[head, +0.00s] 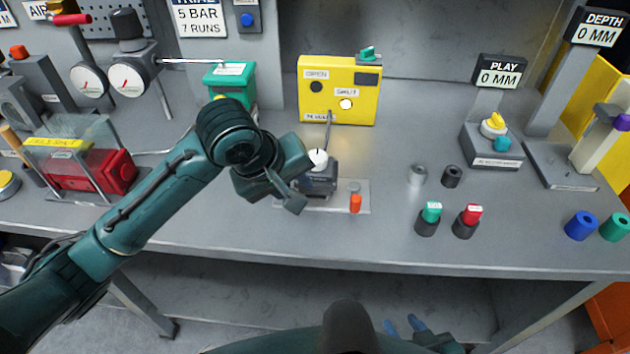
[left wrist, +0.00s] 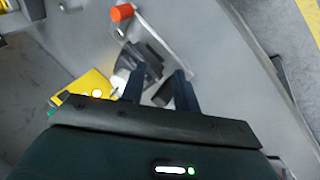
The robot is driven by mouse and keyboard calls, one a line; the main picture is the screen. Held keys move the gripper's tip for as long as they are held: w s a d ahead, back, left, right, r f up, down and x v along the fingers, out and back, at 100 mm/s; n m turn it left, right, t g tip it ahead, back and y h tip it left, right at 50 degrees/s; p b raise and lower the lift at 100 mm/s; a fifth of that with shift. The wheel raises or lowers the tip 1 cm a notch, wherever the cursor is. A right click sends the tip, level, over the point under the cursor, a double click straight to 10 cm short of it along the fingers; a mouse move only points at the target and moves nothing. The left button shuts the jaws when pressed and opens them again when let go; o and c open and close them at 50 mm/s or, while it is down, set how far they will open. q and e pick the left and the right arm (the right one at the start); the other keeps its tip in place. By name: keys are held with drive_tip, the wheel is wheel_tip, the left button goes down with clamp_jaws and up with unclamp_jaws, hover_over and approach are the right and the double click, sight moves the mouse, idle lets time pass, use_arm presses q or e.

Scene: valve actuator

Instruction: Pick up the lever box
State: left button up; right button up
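A small dark box with a white knob (head: 318,178), and an upright grey lever behind it, sits on a pale plate (head: 335,204) with an orange peg. I take this as the lever box, though no label on it is readable. It also shows in the left wrist view as a dark box (left wrist: 147,62), just beyond the fingers. My left gripper (head: 296,180) is at its left side, above the table. Its fingers (left wrist: 160,88) are apart, and I see no grip on anything.
A yellow OPEN/SHUT box (head: 338,92) stands behind, with a green box (head: 231,80) to its left. A green-capped cylinder (head: 429,218) and a red-capped one (head: 467,221) stand to the right. A clear-covered red unit (head: 97,172) is at left. The front middle table is bare.

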use_arm(q)
drive_tip(key=w+a+r+m+y, duration=0.3)
drive_tip(key=a+r+m, duration=0.15)
drive_tip(key=r, duration=0.35)
drive_tip(key=shift+m, duration=0.45)
drive_tip(key=x, duration=1.1)
drive_tip(key=shift+d+f, duration=0.2)
drive_tip(key=shift+f, duration=0.25)
clamp_jaws()
drive_tip(key=shift+w+r, duration=0.1)
drive_tip(key=shift+r, duration=0.05)
